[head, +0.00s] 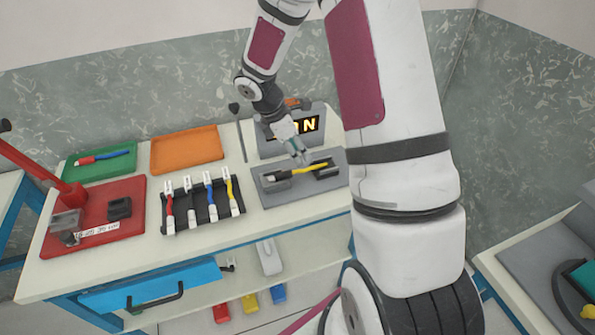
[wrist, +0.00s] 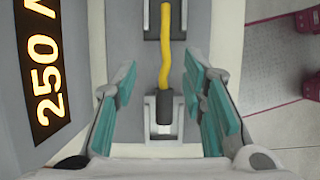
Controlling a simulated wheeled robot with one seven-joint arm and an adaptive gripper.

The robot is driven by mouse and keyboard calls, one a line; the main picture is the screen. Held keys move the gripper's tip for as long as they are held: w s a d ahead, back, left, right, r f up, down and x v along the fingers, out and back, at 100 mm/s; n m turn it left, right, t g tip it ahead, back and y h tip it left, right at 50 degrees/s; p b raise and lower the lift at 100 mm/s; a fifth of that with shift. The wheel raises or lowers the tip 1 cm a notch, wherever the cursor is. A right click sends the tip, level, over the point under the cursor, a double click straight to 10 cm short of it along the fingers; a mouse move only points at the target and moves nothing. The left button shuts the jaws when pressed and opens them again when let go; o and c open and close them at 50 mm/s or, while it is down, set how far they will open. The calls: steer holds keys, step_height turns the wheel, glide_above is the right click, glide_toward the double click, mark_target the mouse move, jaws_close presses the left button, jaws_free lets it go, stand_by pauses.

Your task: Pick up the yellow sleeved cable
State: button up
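A yellow cable (head: 312,168) with a dark sleeve at its near end lies across a grey fixture (head: 272,199) beside the display. In the wrist view the yellow cable (wrist: 164,62) runs up the middle, with its dark sleeve (wrist: 164,106) resting in a light clamp block. My gripper (head: 300,157) is just above the fixture. In the wrist view my gripper (wrist: 160,78) is open, its teal pads on either side of the cable with gaps on both sides. Another yellow cable (head: 231,189) with a white end lies at the right of the black rack (head: 206,213).
A lit display (head: 304,127) stands behind the fixture; it also shows in the wrist view (wrist: 42,75). A red tray (head: 125,200), green tray (head: 115,167) and orange tray (head: 187,151) are to the left. Red, white and blue cables share the rack. My arm covers the table's right side.

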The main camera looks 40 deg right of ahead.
mark_target(308, 166)
steer(key=shift+s+x, duration=0.2)
steer(key=shift+x, duration=1.35)
steer(key=shift+s+x, duration=0.2)
steer(key=shift+x, duration=1.35)
steer(key=shift+r, duration=0.1)
jaws_close()
